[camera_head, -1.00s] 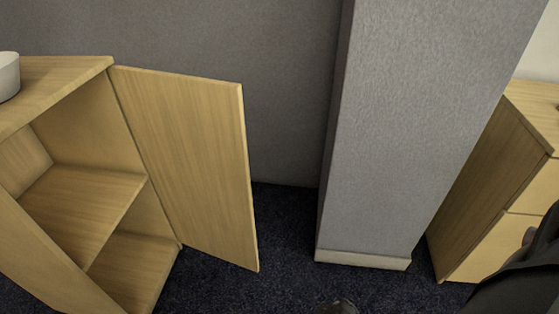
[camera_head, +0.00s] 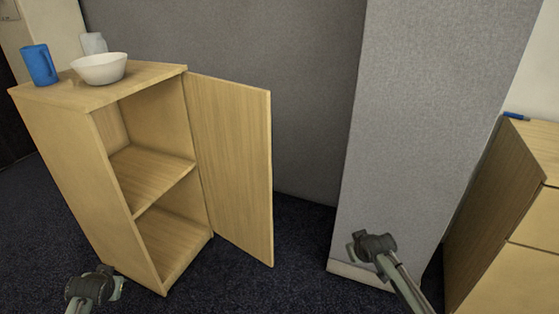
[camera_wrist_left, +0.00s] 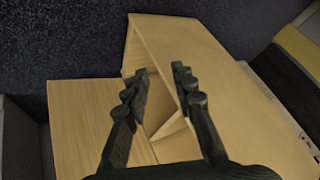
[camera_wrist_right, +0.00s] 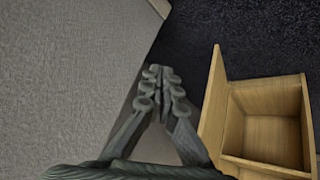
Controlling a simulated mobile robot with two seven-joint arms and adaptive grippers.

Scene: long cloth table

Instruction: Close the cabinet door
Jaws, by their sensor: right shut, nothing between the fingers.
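The wooden cabinet (camera_head: 72,138) stands at the left in the head view, with its two shelf spaces showing and empty. Its door (camera_head: 235,165) is hinged on the right side and stands wide open. The door also shows in the right wrist view (camera_wrist_right: 214,105), right of my right gripper. My right gripper (camera_wrist_right: 160,72) is shut and empty, in front of the grey pillar and apart from the door. My left gripper (camera_wrist_left: 154,80) is open and empty, with the cabinet beyond its fingers. In the head view it is low, near the cabinet's front left.
A blue mug (camera_head: 39,65), a white bowl (camera_head: 98,69) and a pale cup (camera_head: 93,43) stand on the cabinet. A grey pillar (camera_head: 420,120) rises right of the door. A wooden drawer unit (camera_head: 500,215) is at the far right. Dark carpet (camera_head: 300,240) lies free between door and pillar.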

